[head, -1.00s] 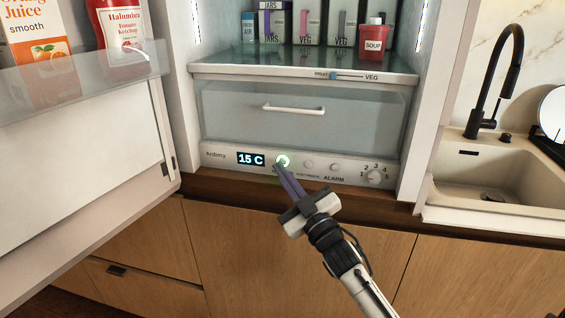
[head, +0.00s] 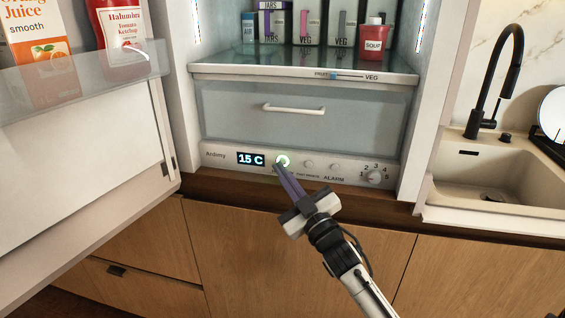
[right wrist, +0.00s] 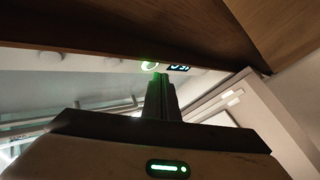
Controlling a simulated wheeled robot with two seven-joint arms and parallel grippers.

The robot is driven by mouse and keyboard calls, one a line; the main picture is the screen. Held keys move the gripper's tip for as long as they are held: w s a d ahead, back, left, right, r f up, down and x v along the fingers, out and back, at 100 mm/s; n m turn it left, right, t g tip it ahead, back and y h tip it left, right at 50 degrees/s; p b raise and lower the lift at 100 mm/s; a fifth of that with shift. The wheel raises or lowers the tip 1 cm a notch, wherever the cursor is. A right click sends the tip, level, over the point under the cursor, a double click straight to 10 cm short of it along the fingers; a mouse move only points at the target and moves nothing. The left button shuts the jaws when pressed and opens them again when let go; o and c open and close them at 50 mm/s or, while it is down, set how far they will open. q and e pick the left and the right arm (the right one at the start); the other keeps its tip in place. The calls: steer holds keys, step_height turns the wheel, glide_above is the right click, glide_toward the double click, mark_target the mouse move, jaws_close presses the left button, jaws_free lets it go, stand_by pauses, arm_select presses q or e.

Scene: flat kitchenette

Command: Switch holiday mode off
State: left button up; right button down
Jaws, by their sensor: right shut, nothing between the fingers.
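The fridge's control panel (head: 220,164) runs along the bottom of the open fridge. Its display (head: 251,159) reads 15 C. The fingers hide the label below the button. My left gripper is not in view.
Two unlit buttons, the ALARM label and a numbered dial (head: 375,177) lie right of the lit button. A drawer (head: 300,115) is above the panel. The open fridge door (head: 75,170) fills the left. A sink (head: 490,180) is at right.

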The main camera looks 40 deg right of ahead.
steer(key=shift+d, duration=0.1)
steer(key=shift+w+d, duration=0.25)
steer(key=shift+w, duration=0.05)
steer(key=shift+w+d, duration=0.1)
steer(key=shift+d, duration=0.05)
stand_by(0.7)
steer(key=shift+s+a, duration=0.4)
steer(key=shift+a, duration=0.1)
steer(key=shift+p, duration=0.3)
steer(key=shift+s+a+p, duration=0.8)
steer(key=shift+s+a, duration=1.15)
steer(key=shift+a, duration=0.3)
